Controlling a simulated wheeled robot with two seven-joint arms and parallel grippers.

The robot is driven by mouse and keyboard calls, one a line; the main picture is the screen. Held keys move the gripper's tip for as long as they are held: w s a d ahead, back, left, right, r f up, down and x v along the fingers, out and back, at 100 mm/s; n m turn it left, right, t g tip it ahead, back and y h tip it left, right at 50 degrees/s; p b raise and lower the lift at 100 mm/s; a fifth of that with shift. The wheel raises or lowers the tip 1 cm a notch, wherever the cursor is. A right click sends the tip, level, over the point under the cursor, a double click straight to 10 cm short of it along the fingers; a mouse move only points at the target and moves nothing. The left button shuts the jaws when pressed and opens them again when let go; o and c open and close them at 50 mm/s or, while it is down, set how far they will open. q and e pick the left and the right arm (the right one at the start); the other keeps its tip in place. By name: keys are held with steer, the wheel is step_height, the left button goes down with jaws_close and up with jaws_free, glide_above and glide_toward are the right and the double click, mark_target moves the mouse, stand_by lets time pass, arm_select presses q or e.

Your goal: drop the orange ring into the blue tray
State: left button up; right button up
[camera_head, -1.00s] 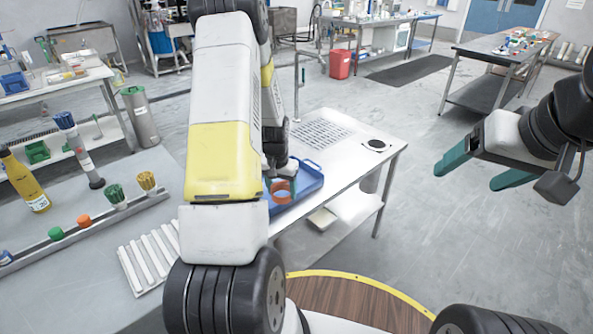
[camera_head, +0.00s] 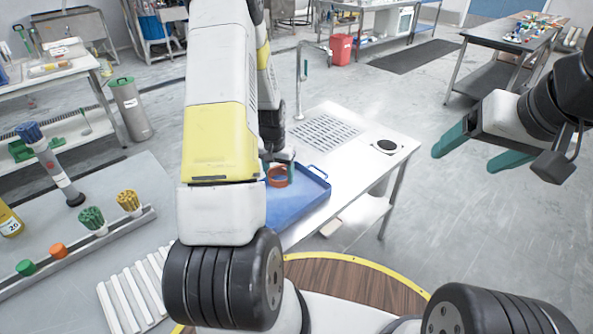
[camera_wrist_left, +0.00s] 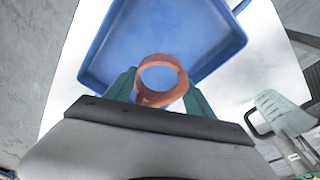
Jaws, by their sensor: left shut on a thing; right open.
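The orange ring (camera_head: 277,176) is held in my left gripper (camera_head: 279,170), over the back part of the blue tray in the head view. The left wrist view shows the ring (camera_wrist_left: 160,98) between the two green fingertips, with the blue tray (camera_wrist_left: 160,38) beyond it. My left arm hides part of the tray (camera_head: 305,203) in the head view. The tray lies on the metal sink table. My right gripper (camera_head: 478,149) is open and empty, out to the right above the floor.
The metal table (camera_head: 345,160) has a drain grid (camera_head: 325,131), a tap (camera_head: 301,72) and a round black fitting (camera_head: 388,145). A grey table (camera_head: 90,255) at left holds brushes and a rail with caps (camera_head: 58,250).

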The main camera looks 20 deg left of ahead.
arm_select(q)
glide_above(281, 196)
steer(key=shift+s+a+f, duration=0.1)
steer(key=shift+s+f, duration=0.05)
steer(key=shift+f, duration=1.25)
steer(key=shift+s+f, duration=0.1)
steer(key=shift+f, duration=1.3)
steer(key=o, duration=1.4)
steer(key=shift+r, duration=0.1)
steer(key=r, duration=0.2)
steer(key=s+r, duration=0.1)
steer(key=r, duration=0.4)
steer(key=shift+s+r, duration=0.15)
steer(key=shift+r, duration=0.1)
